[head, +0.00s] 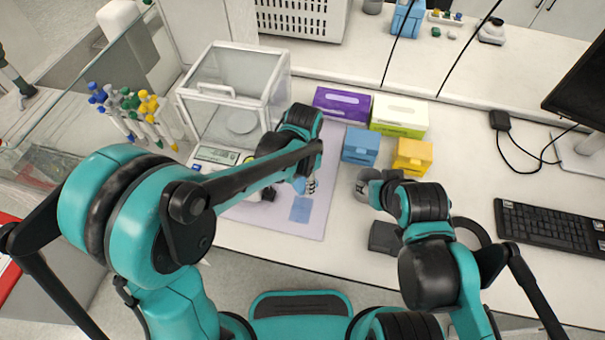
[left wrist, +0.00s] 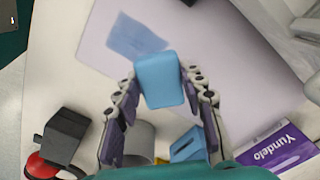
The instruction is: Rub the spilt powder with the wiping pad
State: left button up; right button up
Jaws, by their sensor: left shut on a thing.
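The wiping pad is a light blue block (left wrist: 161,80). My left gripper (left wrist: 158,88) is shut on it, with a finger on each side. In the head view my left gripper (head: 305,186) is over the pale lilac mat (head: 278,222), and the pad (head: 299,185) shows partly beside the fingers. The spilt powder shows as a flat blue patch on the mat (head: 301,209).
A glass-cased balance (head: 235,95) stands behind the mat. Purple (head: 341,103) and white-green (head: 400,115) boxes are at the back, with blue (head: 360,146) and yellow (head: 412,156) boxes nearer.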

pick_arm(q)
notch_tip(320, 180, up, 2)
jog(key=shift+p, duration=0.5)
